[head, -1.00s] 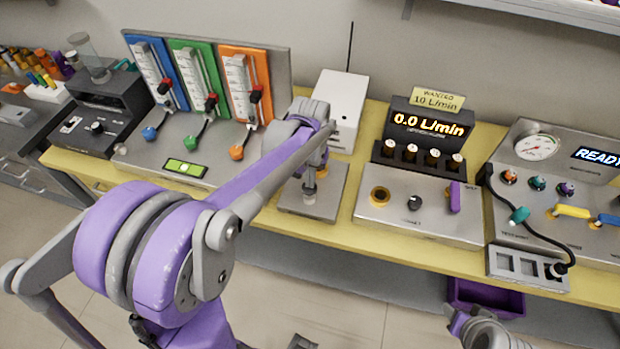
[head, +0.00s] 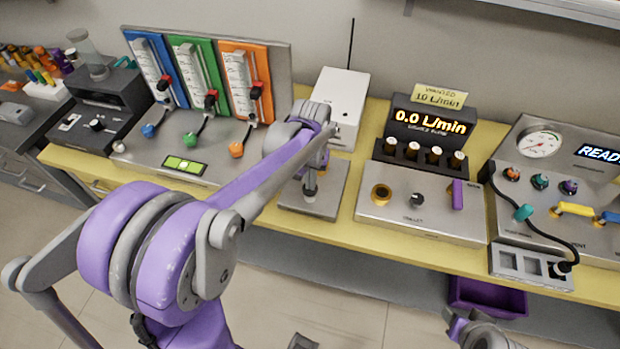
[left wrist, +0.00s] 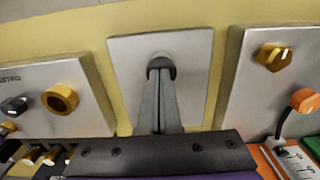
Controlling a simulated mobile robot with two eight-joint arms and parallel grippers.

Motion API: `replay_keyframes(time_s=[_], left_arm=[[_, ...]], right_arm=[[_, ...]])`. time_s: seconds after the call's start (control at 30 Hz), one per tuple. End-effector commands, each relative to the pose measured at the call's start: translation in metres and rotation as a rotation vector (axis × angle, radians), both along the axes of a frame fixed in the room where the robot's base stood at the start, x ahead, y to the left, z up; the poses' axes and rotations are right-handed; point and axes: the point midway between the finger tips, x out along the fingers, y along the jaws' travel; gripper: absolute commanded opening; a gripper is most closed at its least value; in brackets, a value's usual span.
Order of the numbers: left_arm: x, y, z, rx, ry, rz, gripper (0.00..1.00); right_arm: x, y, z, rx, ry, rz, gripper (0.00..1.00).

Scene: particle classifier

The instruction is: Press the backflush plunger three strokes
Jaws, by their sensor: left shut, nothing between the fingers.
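The backflush plunger (head: 310,189) stands on a grey metal plate (head: 325,205) at the front middle of the bench. My left gripper (head: 311,170) is over it, pointing down, with the arm crossing in front. In the left wrist view, the shut fingers (left wrist: 160,85) reach to the plunger's dark round top (left wrist: 161,66) on the bare plate (left wrist: 195,75). The fingers hold nothing. They overlap the top in the picture; I cannot tell for sure whether they touch it. Part of my right arm shows at the bottom right, without a clear gripper.
A white box (head: 340,95) with an antenna stands behind the plate. Left is a panel with blue, green and orange flowmeters (head: 245,85). Right are a flow display (head: 430,122) reading 0.0 L/min and a gauge panel (head: 540,145). A purple bin (head: 487,297) sits below the bench.

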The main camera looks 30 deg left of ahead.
Motion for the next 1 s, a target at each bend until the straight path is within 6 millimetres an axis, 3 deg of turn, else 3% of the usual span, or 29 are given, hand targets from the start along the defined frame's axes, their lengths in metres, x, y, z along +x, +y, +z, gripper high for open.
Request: replay_keyframes(time_s=[0.13, 0.5, 0.7, 1.0], left_arm=[[0.01, 0.0, 0.04, 0.003, -0.008, -0.001, 0.0], [0.008, 0.0, 0.114, 0.003, -0.002, 0.0, 0.0], [0.008, 0.0, 0.132, 0.003, -0.002, 0.0, 0.0], [0.008, 0.0, 0.135, 0.003, -0.002, 0.0, 0.0]], right_arm=[[0.011, 0.0, 0.03, 0.0, -0.02, 0.0, 0.5], [0.011, 0.0, 0.03, 0.0, -0.02, 0.0, 0.5], [0.011, 0.0, 0.031, 0.0, -0.021, 0.0, 0.5], [0.011, 0.0, 0.031, 0.0, -0.021, 0.0, 0.5]])
